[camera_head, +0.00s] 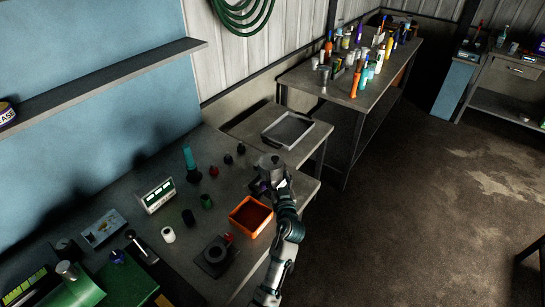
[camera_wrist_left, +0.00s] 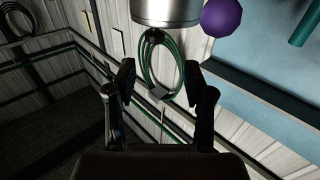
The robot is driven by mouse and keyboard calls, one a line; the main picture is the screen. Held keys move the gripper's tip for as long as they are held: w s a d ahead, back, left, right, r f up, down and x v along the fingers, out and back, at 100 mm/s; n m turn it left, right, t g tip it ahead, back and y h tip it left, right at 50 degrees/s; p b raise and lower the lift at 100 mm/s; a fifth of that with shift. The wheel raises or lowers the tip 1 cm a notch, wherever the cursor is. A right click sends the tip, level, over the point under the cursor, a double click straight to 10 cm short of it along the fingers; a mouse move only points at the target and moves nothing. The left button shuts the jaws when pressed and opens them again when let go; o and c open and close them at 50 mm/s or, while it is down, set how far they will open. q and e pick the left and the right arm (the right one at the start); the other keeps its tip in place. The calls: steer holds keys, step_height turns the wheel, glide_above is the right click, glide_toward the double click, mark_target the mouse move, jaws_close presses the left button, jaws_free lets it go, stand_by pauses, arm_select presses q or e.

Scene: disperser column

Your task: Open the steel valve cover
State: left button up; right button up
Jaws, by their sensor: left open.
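A grey steel cylinder (camera_head: 271,164), which looks like the steel valve cover, stands near the right end of the workbench. In the left wrist view its shiny rounded side (camera_wrist_left: 167,10) is cut off by the top edge. My left gripper (camera_wrist_left: 160,78) is open with nothing between its fingers. The cylinder appears just above the fingertips in that view, and I cannot tell whether they touch. In the head view my left gripper (camera_head: 268,184) is beside the cylinder, partly hidden by its own arm. My right gripper is not in view.
An orange bin (camera_head: 250,216) sits close to my left arm. A purple ball (camera_wrist_left: 221,17) is beside the cylinder in the wrist view. Several small knobs and a white display box (camera_head: 156,195) stand on the bench (camera_head: 150,228). A grey tray (camera_head: 288,130) lies behind.

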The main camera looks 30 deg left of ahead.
mark_target(277, 160)
arm_select(q)
steer(key=x, duration=0.4)
steer(key=w+d+x, duration=0.1)
steer(key=x, duration=0.2)
steer(key=shift+r+p, duration=0.1)
steer(key=shift+p, duration=0.2)
steer(key=w+a, duration=0.1)
steer(key=a, duration=0.1)
steer(key=shift+w+a+f, duration=0.2)
steer(key=shift+w+a, duration=0.1)
steer(key=shift+w, duration=0.1)
steer(key=shift+w+a+f, duration=0.15)
steer(key=shift+a, duration=0.2)
steer(key=shift+d, duration=0.3)
steer(key=shift+c, duration=0.8)
steer(key=shift+d, duration=0.3)
jaws_close()
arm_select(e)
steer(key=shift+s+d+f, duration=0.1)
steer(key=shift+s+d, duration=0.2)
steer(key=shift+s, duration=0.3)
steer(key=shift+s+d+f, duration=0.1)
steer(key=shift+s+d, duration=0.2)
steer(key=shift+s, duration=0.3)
